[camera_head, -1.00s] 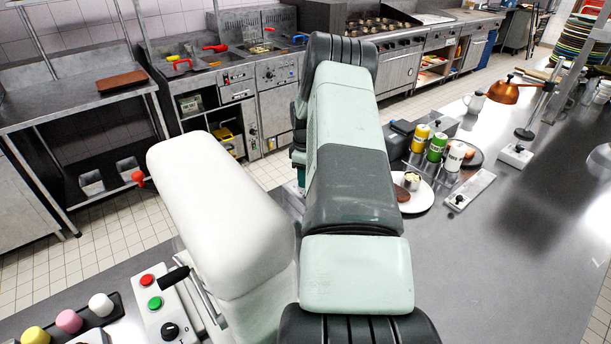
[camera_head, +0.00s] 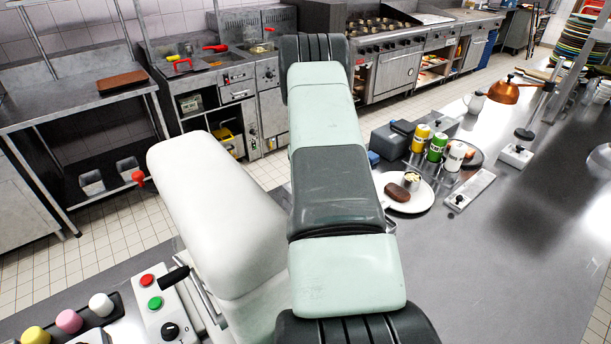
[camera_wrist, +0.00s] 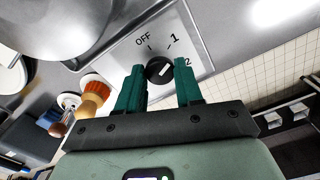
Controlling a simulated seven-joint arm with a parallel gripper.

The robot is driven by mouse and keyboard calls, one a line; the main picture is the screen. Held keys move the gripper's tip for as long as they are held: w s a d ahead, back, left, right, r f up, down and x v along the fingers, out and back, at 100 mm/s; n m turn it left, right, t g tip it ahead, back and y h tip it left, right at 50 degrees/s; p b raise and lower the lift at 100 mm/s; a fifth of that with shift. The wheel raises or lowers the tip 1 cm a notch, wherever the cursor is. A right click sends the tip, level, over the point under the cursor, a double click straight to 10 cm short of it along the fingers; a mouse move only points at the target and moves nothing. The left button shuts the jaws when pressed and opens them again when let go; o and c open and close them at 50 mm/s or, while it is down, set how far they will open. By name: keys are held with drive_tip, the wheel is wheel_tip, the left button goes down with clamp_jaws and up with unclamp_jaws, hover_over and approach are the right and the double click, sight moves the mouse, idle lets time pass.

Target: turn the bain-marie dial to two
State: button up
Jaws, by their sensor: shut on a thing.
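In the wrist view, the bain-marie dial (camera_wrist: 159,70) is a round black knob with a white mark, on a grey metal panel (camera_wrist: 203,63) printed OFF, 1 and 2. The white mark points to the upper right, roughly toward the side of 1 and 2; I cannot tell exactly which. My gripper (camera_wrist: 160,72) has its two green fingers on either side of the knob and is shut on it. In the head view my arm hides the gripper and this dial.
A large round metal vessel (camera_wrist: 62,25) is at upper left in the wrist view, with an orange-and-white item (camera_wrist: 93,86) below it. In the head view, a white plate (camera_head: 420,197) with food, several bottles (camera_head: 437,147) and a copper lamp (camera_head: 504,92) stand right of my arm.

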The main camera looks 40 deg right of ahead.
drive_tip(key=m, duration=0.5)
drive_tip(key=shift+w+m, duration=0.1)
drive_tip(key=shift+m, duration=0.2)
drive_tip(key=m, duration=0.4)
drive_tip(key=shift+m, duration=0.4)
drive_tip(key=o, duration=1)
drive_tip(key=shift+o, duration=0.2)
drive_tip(key=shift+r, duration=0.1)
wheel_tip(320, 180, up, 11)
drive_tip(key=shift+f, duration=0.2)
